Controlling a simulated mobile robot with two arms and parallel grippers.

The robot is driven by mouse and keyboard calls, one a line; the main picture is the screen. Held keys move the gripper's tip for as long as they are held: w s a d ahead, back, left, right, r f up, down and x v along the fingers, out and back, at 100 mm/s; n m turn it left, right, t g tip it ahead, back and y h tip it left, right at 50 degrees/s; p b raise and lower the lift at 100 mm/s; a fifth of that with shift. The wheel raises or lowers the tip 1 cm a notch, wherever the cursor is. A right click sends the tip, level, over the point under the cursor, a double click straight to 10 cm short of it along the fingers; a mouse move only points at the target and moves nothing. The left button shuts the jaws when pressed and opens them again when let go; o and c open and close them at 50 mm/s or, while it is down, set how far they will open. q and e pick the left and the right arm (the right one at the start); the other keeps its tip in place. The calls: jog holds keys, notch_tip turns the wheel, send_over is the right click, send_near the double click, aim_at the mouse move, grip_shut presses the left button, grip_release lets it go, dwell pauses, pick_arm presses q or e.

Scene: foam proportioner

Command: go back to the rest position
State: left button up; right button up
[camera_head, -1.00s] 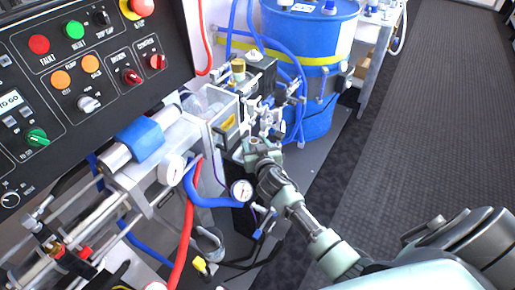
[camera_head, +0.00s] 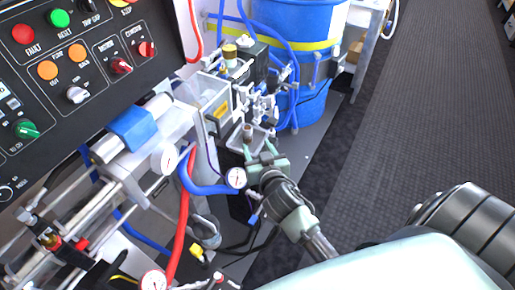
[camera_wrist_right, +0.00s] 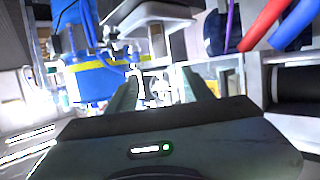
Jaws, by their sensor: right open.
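Whether a finger touches the machine cannot be told. My left gripper is not in view.
A blue drum (camera_head: 308,60) with a yellow band stands behind the valves. A control panel (camera_head: 70,70) is at the left. A pressure gauge (camera_head: 235,177) and a red hose (camera_head: 182,225) are close by, left of my right arm. Dark floor (camera_head: 425,110) at right is open.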

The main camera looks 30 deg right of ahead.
dwell(0.3)
jog(key=s+a+f+n+g+y, duration=0.15)
jog(key=s+g, duration=0.25)
jog(key=s, duration=0.5)
jog(key=s+a+f+n+g+y, duration=0.1)
jog(key=s+a+f+n+g, duration=0.15)
jog(key=s, duration=0.55)
jog(key=s+a+f+n+g+y, duration=0.1)
jog(key=s+a+g+y, duration=0.2)
jog(key=s, duration=0.6)
notch_tip(320, 180, down, 28)
jog(key=s+g+h, duration=0.2)
jog(key=g, duration=0.1)
jog(key=s+d+f, duration=0.3)
jog(key=s+f, duration=1.1)
jog(key=s, duration=0.2)
jog(key=shift+d+f+g, duration=0.15)
jog(key=shift+f+g, duration=0.15)
jog(key=shift+g, duration=0.05)
